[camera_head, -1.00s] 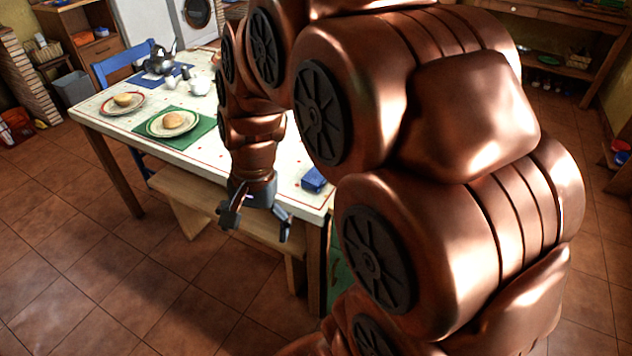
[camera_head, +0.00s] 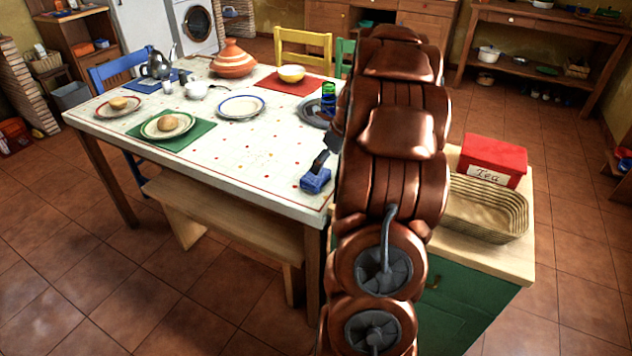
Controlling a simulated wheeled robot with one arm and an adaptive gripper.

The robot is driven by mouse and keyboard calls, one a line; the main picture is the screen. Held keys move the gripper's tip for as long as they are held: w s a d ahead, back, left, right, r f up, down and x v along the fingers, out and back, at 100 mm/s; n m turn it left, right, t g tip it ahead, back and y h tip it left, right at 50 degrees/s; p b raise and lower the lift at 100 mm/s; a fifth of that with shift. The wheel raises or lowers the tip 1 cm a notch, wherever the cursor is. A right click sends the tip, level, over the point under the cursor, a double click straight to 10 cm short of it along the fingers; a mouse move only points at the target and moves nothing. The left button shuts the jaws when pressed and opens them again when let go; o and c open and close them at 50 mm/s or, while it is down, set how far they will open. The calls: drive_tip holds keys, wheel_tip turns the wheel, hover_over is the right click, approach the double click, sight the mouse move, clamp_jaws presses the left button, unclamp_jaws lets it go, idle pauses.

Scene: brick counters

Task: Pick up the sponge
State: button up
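A small blue block, which looks like the sponge (camera_head: 315,182), lies on the white table (camera_head: 225,165) near its front right corner. My gripper (camera_head: 321,161) shows only as a dark finger and part of its grey body at the left edge of my arm. The visible finger is right at the block's top; I cannot tell whether it touches. The other finger is hidden behind my arm, so the grip is unclear.
Plates, a bread roll (camera_head: 167,123), a teapot (camera_head: 155,66) and a tagine (camera_head: 233,60) stand on the table. A wooden bench (camera_head: 225,215) is in front. Right of my arm, a green cabinet (camera_head: 470,295) bears a red tea tin (camera_head: 492,160) and a basket (camera_head: 487,212).

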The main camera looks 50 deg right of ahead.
sight(316, 179)
drive_tip(key=shift+w+x, duration=0.1)
drive_tip(key=shift+x, duration=1.8)
drive_tip(key=shift+w+x, duration=0.15)
drive_tip(key=shift+x, duration=1.75)
drive_tip(key=shift+r, duration=0.1)
drive_tip(key=c, duration=0.6)
